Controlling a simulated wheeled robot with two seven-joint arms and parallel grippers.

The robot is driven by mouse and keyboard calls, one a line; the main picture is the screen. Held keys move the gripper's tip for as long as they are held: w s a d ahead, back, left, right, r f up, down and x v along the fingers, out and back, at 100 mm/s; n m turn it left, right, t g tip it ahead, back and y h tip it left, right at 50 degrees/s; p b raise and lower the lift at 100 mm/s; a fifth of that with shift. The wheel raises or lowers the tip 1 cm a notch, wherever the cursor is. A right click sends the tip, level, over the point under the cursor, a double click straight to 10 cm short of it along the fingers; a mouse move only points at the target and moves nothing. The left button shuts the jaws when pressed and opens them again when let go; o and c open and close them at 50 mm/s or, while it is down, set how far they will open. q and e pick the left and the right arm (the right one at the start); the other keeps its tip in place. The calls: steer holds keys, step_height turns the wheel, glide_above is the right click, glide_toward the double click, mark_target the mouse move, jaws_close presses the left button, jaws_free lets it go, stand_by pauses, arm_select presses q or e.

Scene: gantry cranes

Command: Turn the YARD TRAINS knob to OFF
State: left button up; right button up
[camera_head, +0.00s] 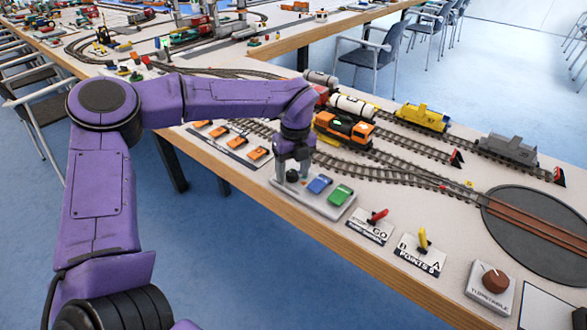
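A small dark knob (292,176) stands at the left end of a light grey control panel (312,205) on the near table edge. A blue button (319,184) and a green button (341,195) are on the same panel. No YARD TRAINS label or OFF mark can be read; my gripper partly covers that end. My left gripper (293,170) points down over the knob, its grey fingers spread on either side. The fingers look apart, with the knob between them; contact cannot be made out. My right gripper is not in view.
Orange switches (221,131) lie left of the panel. Behind are tracks with an orange locomotive (345,129) and a turntable (540,228).

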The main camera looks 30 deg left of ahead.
mark_target(295, 172)
arm_select(q)
steer(key=shift+r, duration=0.1)
step_height(295, 172, up, 10)
steer(key=shift+w+d+r+p, duration=0.15)
steer(key=shift+w+r+p, duration=0.05)
steer(key=shift+w+p, duration=0.1)
stand_by(0.6)
